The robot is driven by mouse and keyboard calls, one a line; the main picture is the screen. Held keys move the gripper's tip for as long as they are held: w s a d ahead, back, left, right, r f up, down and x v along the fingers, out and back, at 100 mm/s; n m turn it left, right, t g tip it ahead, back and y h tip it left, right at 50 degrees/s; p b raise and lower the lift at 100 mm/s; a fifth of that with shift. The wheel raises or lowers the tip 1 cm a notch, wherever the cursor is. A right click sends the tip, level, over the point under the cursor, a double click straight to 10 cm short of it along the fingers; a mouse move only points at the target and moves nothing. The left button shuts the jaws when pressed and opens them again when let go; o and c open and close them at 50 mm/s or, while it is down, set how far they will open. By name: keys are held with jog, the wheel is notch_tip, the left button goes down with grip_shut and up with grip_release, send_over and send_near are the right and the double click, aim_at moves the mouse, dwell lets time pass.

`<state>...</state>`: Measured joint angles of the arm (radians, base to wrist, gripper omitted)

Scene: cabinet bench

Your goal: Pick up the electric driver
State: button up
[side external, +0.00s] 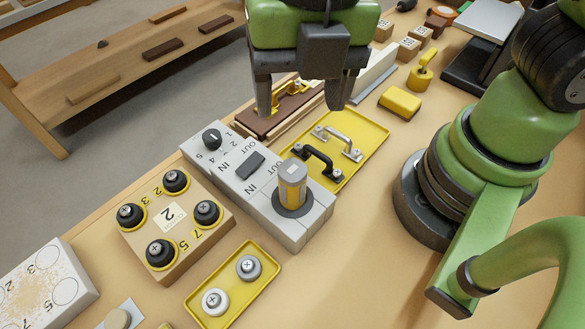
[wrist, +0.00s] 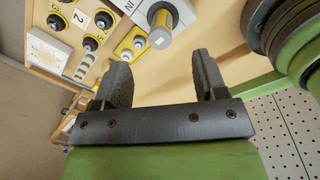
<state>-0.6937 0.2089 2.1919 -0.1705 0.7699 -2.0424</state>
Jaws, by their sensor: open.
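A yellow cylinder with a grey top, which looks like the electric driver (side external: 292,183), stands upright in a dark round collar on a grey block (side external: 318,212). In the wrist view the driver (wrist: 161,36) shows end-on just beyond my fingertips; its lower part is hidden in the collar. My gripper (side external: 300,103) points down with its two dark fingers apart and nothing between them. In the side view it hangs above and behind the driver, clear of it. The wrist view also shows my gripper (wrist: 162,70) open and empty.
The grey block carries a dial (side external: 212,138) and a switch (side external: 250,164). A wooden box with several black knobs (side external: 208,213) stands left of it. A yellow tray with two handles (side external: 365,140) lies behind it. Another yellow tray (side external: 225,303) holds two knobs in front. Bare bench lies to the right.

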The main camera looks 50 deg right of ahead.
aim_at(291, 169)
jog(key=f+n, duration=0.1)
jog(key=a+f+n, duration=0.1)
jog(key=n, duration=0.1)
jog(key=s+a+f+n, duration=0.1)
jog(key=n, duration=0.1)
jog(key=shift+f+g+h, duration=0.15)
jog(key=shift+g+h, duration=0.15)
jog(key=shift+h, duration=0.1)
notch_tip(291, 169, down, 3)
jog(key=shift+f, duration=0.2)
jog(key=shift+a+f, duration=0.15)
jog(key=shift+f, duration=2.85)
jog(key=c, duration=1.1)
jog(key=shift+c, duration=0.2)
jog(key=shift+r, duration=0.15)
